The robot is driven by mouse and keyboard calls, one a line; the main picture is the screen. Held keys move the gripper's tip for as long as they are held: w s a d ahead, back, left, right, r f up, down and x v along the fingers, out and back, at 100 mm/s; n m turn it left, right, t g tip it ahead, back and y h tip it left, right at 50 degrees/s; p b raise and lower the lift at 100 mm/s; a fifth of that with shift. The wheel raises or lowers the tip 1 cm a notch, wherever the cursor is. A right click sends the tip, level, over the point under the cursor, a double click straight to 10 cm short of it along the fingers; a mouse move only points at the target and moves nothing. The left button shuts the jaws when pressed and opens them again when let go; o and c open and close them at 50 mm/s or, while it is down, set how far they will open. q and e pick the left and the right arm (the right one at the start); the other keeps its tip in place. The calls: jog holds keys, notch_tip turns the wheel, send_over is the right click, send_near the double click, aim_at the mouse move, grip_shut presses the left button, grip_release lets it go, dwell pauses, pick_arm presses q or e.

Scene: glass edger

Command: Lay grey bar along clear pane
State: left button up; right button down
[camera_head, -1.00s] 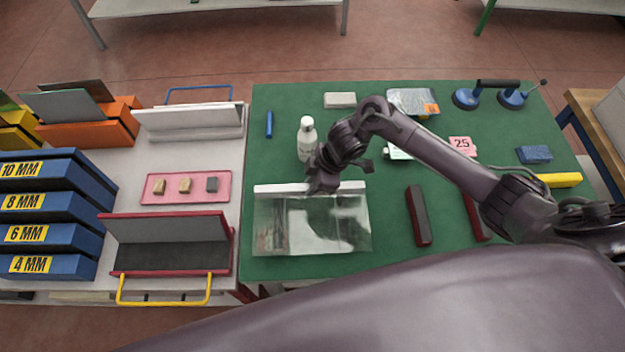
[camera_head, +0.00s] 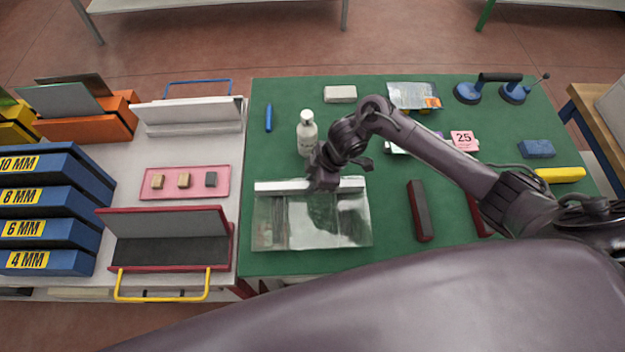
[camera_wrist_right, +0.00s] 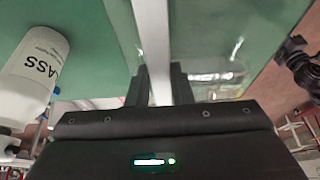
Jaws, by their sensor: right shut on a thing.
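The clear pane (camera_head: 300,232) lies flat on the green mat in the head view. The grey bar (camera_head: 350,184) lies across the pane's far edge, running left to right along it. My right gripper (camera_head: 322,184) is over the middle of the bar and shut on it. In the right wrist view the bar (camera_wrist_right: 152,40) runs between the two fingers of the gripper (camera_wrist_right: 160,88), with the pane (camera_wrist_right: 210,50) beside it. Whether the bar touches the glass cannot be told. My left gripper is not in view.
A white bottle (camera_head: 306,135) stands just behind the bar, close to my right gripper. Two dark red-edged bars (camera_head: 420,210) lie to the right of the pane. A blue marker (camera_head: 268,118) and a pale block (camera_head: 340,94) lie farther back. The mat between pane and dark bars is clear.

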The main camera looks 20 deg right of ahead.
jog(key=shift+f, duration=0.3)
jog(key=c, duration=1.2)
grip_release()
jog(key=b+v, duration=0.1)
jog(key=v, duration=0.6)
jog(key=shift+s+d+r, duration=0.1)
jog(key=shift+d+r, duration=0.1)
jog(key=shift+r, duration=0.15)
